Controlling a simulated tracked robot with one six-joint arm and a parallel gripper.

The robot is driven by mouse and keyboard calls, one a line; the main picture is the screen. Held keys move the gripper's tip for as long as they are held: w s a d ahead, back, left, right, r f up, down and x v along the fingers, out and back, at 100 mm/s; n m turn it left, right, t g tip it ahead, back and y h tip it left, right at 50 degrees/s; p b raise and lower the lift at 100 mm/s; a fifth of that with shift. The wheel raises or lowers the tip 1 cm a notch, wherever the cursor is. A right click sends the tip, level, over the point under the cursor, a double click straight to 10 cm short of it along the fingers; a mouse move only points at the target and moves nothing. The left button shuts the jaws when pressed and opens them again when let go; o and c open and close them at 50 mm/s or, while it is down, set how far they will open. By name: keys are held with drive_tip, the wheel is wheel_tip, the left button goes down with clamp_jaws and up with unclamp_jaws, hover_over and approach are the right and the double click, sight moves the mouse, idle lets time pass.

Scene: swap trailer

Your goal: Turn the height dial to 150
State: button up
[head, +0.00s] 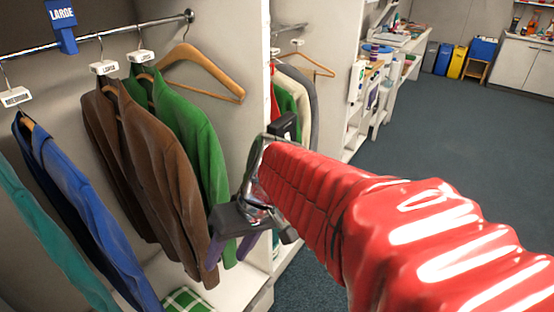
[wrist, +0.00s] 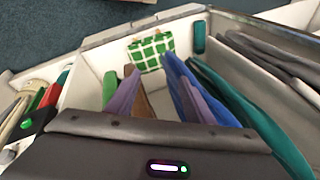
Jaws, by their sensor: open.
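No height dial is recognisable in either view. My gripper (head: 231,250) is open, with its two purple fingers apart and pointing down in front of the brown and green jackets. I cannot tell whether a finger touches a garment.
Brown (head: 160,170), green (head: 195,140) and blue (head: 80,195) jackets hang from a rail (head: 110,35). A green checked cloth (wrist: 151,51) lies in the bay. A white partition (head: 245,110) stands beside my arm. Open carpet (head: 430,130) lies right.

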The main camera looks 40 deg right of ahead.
drive_tip(key=w+d+f+m+t+y, duration=0.1)
drive_tip(key=w+d+m+t+y, duration=0.15)
drive_tip(key=w+d, duration=0.45)
drive_tip(key=w+d+f+m+t+y, duration=0.1)
drive_tip(key=w+d+f+t+y, duration=0.2)
drive_tip(key=d, duration=0.8)
drive_tip(key=s+d+f+m+t+h, duration=0.1)
drive_tip(key=d+t, duration=0.3)
drive_tip(key=d, duration=0.6)
drive_tip(key=s+d+f+m+t+h, duration=0.2)
drive_tip(key=d+t+h, duration=0.2)
drive_tip(key=d, duration=0.7)
drive_tip(key=shift+d+t, duration=0.15)
drive_tip(key=shift+t, duration=0.5)
drive_tip(key=shift+f, duration=0.1)
drive_tip(key=x, duration=1.3)
drive_tip(key=shift+w, duration=0.35)
drive_tip(key=shift+c, duration=0.5)
